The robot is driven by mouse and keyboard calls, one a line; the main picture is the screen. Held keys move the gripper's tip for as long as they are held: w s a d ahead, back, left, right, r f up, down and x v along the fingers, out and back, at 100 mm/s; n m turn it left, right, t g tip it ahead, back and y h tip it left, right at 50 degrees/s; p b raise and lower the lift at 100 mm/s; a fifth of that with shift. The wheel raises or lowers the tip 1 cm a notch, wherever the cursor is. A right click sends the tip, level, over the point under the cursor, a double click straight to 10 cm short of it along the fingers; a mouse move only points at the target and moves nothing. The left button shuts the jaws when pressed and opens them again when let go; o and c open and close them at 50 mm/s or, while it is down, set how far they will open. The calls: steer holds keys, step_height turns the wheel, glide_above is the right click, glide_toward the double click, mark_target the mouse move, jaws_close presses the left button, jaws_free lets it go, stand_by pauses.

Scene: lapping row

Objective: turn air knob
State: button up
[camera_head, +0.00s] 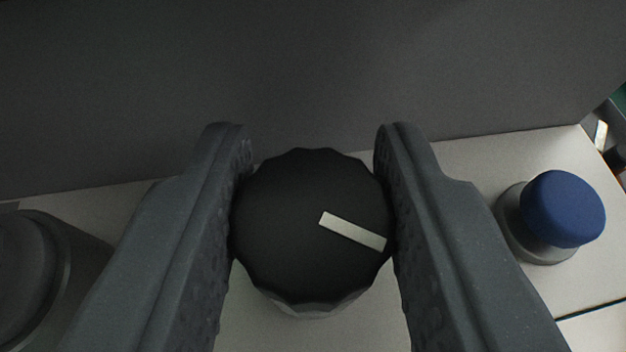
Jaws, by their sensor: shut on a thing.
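A black round knob (290,235) with a scalloped edge stands on a pale panel in the middle of the head camera view. A white pointer line on its face runs from near the centre to the right edge, sloping slightly down. My gripper (312,195) has one dark finger on each side of the knob and is shut on it. The knob's left and right edges meet the textured inner pads. The panel under the knob is mostly hidden, and no scale marks show around it.
A blue round button (562,209) on a grey collar stands to the right of my right finger. A dark round part (30,270) is at the left edge, partly behind my left finger. A dark grey wall (310,70) rises behind the pale panel (480,160).

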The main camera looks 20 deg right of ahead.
steer(key=shift+r+m+g+h+p, duration=0.15)
steer(key=shift+m+g+h+p, duration=0.4)
steer(key=shift+p, duration=1.35)
steer(key=shift+r+m+g+h+p, duration=0.2)
steer(key=shift+m+h+p, duration=0.55)
steer(key=shift+p, duration=1.1)
steer(key=shift+f+m+g+h+p, duration=0.1)
steer(key=shift+m+g+h+p, duration=0.2)
steer(key=shift+p, duration=0.8)
steer(key=shift+f+m+g+h+p, duration=0.2)
steer(key=shift+m+g+h+p, duration=0.3)
steer(key=shift+p, duration=1.4)
steer(key=o, duration=1)
steer(key=shift+f+t+b, duration=0.25)
steer(key=shift+t+b, duration=0.1)
steer(key=shift+b, duration=1.3)
steer(key=n+t+y+b, duration=0.2)
steer(key=n+y+b, duration=0.1)
steer(key=b, duration=0.6)
steer(key=n+y+b, duration=0.1)
steer(key=b, duration=0.2)
